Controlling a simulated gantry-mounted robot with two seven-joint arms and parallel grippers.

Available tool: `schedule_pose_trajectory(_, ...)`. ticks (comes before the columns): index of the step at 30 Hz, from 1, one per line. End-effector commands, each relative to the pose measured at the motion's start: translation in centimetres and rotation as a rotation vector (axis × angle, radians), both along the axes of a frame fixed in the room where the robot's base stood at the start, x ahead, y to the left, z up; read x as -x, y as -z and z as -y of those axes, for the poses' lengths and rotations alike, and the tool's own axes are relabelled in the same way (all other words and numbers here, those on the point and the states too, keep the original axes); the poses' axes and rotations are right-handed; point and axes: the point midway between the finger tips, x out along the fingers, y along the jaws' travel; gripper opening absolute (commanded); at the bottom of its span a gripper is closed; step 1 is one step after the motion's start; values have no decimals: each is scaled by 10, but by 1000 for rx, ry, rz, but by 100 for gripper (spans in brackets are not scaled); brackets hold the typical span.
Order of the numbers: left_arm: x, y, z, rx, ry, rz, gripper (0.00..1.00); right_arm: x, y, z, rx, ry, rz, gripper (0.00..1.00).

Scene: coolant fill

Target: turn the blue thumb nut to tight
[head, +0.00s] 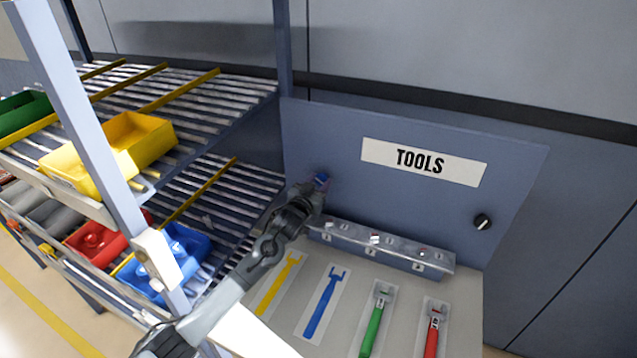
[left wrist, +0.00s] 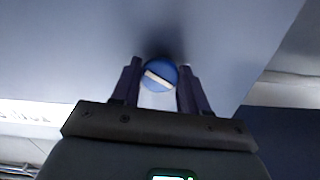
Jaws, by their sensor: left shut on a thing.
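The blue thumb nut (left wrist: 158,75) is a round knob with a white stripe across its face. It sits on the blue-grey tool panel (head: 345,200). In the left wrist view the stripe is slightly tilted, lower at the right. In the head view the nut (head: 322,179) is small and partly hidden by my left gripper (head: 315,187). My left gripper, seen also in the left wrist view (left wrist: 159,82), is shut on the nut, with one finger on each side. My right gripper is not in view.
A grey rail (head: 380,249) runs below the nut. Green (head: 377,320) and red (head: 431,330) tools lie on the bench. A rack with a yellow bin (head: 140,140) stands left.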

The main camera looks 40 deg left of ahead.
Motion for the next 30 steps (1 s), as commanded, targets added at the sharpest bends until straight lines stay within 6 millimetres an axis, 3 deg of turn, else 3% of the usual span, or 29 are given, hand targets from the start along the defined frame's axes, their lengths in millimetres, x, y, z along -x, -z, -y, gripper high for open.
schedule_pose_trajectory(30, 0, -2, -2, -888, 1, -219, 14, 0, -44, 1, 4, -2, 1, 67)
